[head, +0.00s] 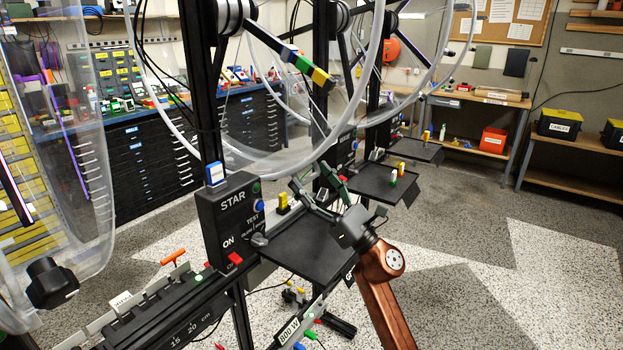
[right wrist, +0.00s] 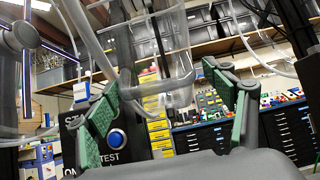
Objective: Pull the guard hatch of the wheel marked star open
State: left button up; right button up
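The black control box marked STAR (head: 230,222) stands under a large clear wheel (head: 350,118) with a black hub and coloured blocks on one spoke. In the right wrist view the box (right wrist: 72,135) is partly hidden behind a finger. A clear panel piece (right wrist: 172,98) shows between my fingers, apart from both pads; I cannot tell if it is the guard hatch. My right gripper (head: 318,190) is open and empty, right of the box, above the black tray; its green pads show wide apart in the wrist view (right wrist: 175,112). My left gripper is not in view.
A black tray (head: 305,248) lies below my right gripper. A large clear panel with a black knob (head: 52,283) stands at the left. More wheel stations with trays (head: 385,183) stand behind. Black drawer cabinets (head: 150,150) line the back; the floor at right is clear.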

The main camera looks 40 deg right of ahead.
jog(key=v, duration=1.2)
dwell(0.3)
